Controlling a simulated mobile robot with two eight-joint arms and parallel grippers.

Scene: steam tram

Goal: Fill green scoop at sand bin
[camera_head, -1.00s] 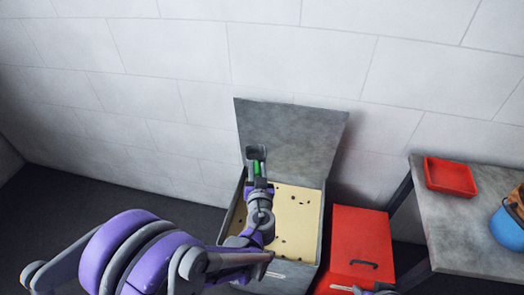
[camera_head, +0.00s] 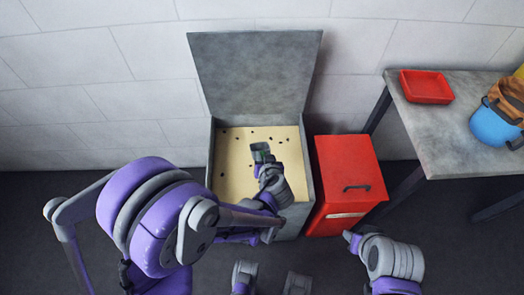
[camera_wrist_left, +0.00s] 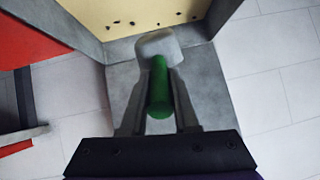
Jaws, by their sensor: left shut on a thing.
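The sand bin (camera_head: 214,160) is an open grey box with its lid (camera_head: 255,70) raised against the wall. Pale sand (camera_head: 232,165) with dark specks lies inside. My left gripper (camera_head: 264,165) is over the near right part of the sand. It is shut on the green scoop's handle (camera_wrist_left: 159,90), and the scoop's grey head (camera_wrist_left: 158,45) points away from the gripper in the left wrist view. In the head view the scoop (camera_head: 260,152) is small and dark over the sand. I cannot tell whether it holds sand.
A red box (camera_head: 345,165) with a dark handle stands right of the bin. Farther right is a grey table (camera_head: 450,140) with a red tray (camera_head: 426,87) and a blue container (camera_head: 492,128). Part of my right arm (camera_head: 395,260) shows low right. Dark floor lies left of the bin.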

